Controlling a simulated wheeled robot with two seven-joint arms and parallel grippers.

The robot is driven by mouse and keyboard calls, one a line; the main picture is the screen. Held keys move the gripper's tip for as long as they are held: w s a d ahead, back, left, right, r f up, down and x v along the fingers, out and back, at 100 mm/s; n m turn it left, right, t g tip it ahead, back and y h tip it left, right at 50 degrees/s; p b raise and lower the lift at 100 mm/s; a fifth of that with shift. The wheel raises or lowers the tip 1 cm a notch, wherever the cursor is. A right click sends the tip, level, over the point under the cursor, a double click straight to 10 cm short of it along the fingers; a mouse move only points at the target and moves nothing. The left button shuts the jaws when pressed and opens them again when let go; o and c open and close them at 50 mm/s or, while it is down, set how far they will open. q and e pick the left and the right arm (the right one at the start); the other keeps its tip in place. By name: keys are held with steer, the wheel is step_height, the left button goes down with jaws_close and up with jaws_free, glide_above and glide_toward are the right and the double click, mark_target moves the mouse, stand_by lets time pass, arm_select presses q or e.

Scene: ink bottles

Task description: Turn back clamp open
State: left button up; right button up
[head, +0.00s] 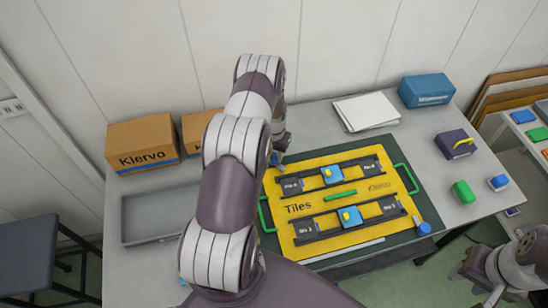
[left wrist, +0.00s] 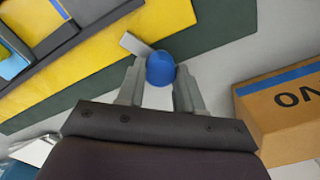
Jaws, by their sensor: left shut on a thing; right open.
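My left gripper (head: 279,152) is at the back left corner of the yellow board (head: 340,192), partly hidden by my arm. In the left wrist view, its two fingers (left wrist: 160,88) are shut on the round blue knob (left wrist: 160,66) of the back clamp. How far the clamp is turned is unclear. The front clamp's blue knob (head: 424,228) is at the mat's front right corner.
The board, marked "Tiles", carries two black rails with blue blocks (head: 331,174) and green handles (head: 406,178). A "Klervo" carton (head: 148,143) and an empty grey tray (head: 143,240) are at left. White sheets (head: 366,110) and a blue box (head: 426,89) are at back right.

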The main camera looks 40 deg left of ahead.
arm_select(q)
steer(key=n+b, duration=0.2)
steer(key=n, duration=0.1)
steer(key=shift+w+a+f+n+b, duration=0.1)
steer(key=shift+n+b, duration=0.2)
steer(key=shift+n, duration=0.1)
steer(key=n+b, duration=0.1)
steer(key=n, duration=0.1)
steer(key=shift+n, duration=0.4)
steer(key=n+b, duration=0.2)
steer(key=n, duration=0.1)
steer(key=shift+r+n+b, duration=0.2)
steer(key=shift+n+b, duration=0.25)
steer(key=shift+n, duration=1.05)
steer(key=o, duration=1)
steer(key=shift+o, duration=0.2)
